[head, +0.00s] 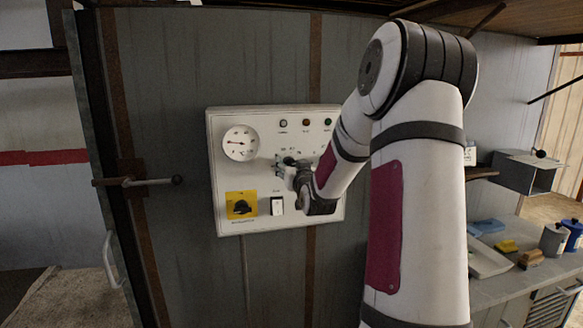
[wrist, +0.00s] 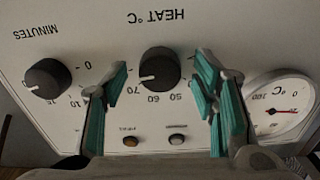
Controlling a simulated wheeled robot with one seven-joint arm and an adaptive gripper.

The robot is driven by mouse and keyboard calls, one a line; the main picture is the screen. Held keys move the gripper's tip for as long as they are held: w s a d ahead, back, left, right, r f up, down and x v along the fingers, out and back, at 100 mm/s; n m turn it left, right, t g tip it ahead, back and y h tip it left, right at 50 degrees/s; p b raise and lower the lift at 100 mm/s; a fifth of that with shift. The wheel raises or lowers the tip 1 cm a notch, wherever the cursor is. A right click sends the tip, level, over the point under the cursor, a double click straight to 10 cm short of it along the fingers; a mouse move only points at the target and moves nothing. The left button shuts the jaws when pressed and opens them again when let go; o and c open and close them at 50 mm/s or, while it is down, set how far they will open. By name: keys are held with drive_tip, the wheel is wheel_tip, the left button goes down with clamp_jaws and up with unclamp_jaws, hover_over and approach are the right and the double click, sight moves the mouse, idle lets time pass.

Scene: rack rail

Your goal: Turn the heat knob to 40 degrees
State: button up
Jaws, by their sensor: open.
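The heat knob (wrist: 160,68) is a dark round knob under the label "HEAT °C", which appears upside down in the wrist view. A short white mark on its lower left side lies nearest the printed 70; 60 and 50 also show. My gripper (wrist: 162,80) is open, with one teal-padded finger on each side of the knob. A gap shows between each finger and the knob, and I cannot tell how deep the fingers reach. In the head view my gripper (head: 285,166) is at the white control panel (head: 217,180), largely hiding the knob.
A minutes knob (wrist: 47,80) is left in the wrist view; a temperature gauge (wrist: 277,108) is right, near one finger. Below the gripper in the head view are a black switch on a yellow plate (head: 241,205) and a rocker switch (head: 277,206). A cluttered bench (head: 510,275) stands at right.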

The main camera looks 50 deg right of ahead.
drive_tip(key=c, duration=1.2)
drive_tip(key=shift+o, duration=0.2)
